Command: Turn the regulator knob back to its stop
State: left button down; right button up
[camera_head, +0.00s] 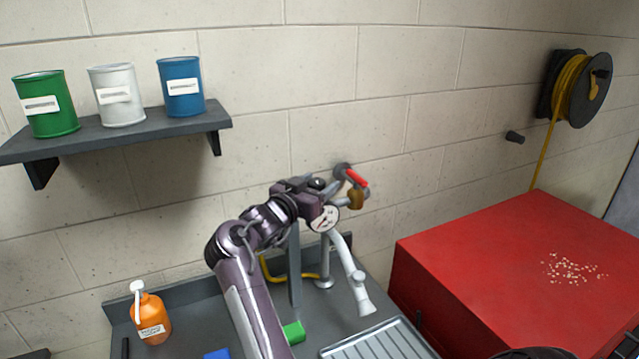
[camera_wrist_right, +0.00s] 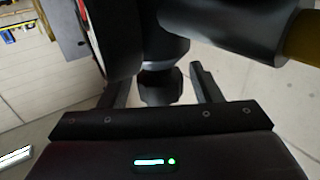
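The regulator sits by the wall in the head view, with a round white gauge (camera_head: 323,218) on its front. Its dark knob (camera_wrist_right: 160,86) shows in the right wrist view, between the two fingers of my right gripper (camera_wrist_right: 160,78). The fingers stand apart, one on each side of the knob, and I see a gap beside it. In the head view my right gripper (camera_head: 318,188) is up at the regulator, and the arm hides part of it. The knob's turn position cannot be read. My left gripper is not in view.
A red-handled valve (camera_head: 357,178) with a brass body is just right of the regulator. Below are a grey sink counter (camera_head: 195,310), a white faucet (camera_head: 350,270) and an orange bottle (camera_head: 151,316). A shelf (camera_head: 130,128) with cans is left; a red cabinet (camera_head: 500,260) is right.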

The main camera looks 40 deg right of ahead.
jog(key=shift+s+a+r, duration=0.1)
jog(key=shift+a+r, duration=0.1)
jog(key=shift+a, duration=0.2)
jog(key=c, duration=0.4)
jog(key=shift+c, duration=1.3)
jog(key=shift+d, duration=0.15)
jog(key=c, duration=0.3)
jog(key=shift+t, duration=0.4)
jog(key=shift+f+n+t+y+p, duration=0.1)
jog(key=shift+n+t+y+p, duration=0.3)
jog(key=shift+n+t, duration=0.4)
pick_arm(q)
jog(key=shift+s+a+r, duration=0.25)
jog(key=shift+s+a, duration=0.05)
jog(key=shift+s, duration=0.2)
